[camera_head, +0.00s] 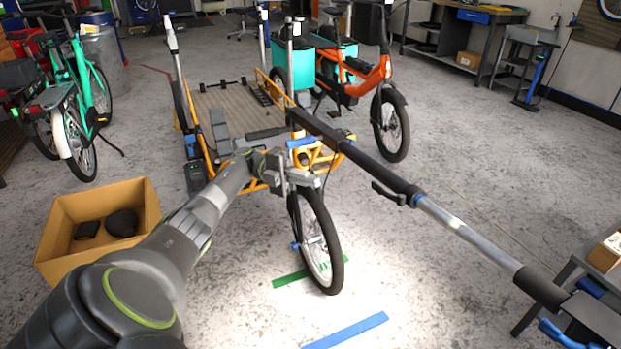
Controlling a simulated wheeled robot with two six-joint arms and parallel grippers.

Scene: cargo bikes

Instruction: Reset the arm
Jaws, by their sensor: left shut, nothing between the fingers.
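My left arm reaches in from the lower left. My left gripper (291,182) is shut and empty, in front of the orange-framed cargo bike (314,158), near its head and above its front wheel (318,243). I cannot tell whether the gripper touches the bike. The gripper and forearm hide part of the bike's front. My right gripper is not in view.
A long black and silver pole (468,238) slants across the right side to a grey stand. A cardboard box (145,194) with dark items lies left of my arm. A green bike (78,104) and an orange bike (372,78) stand behind.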

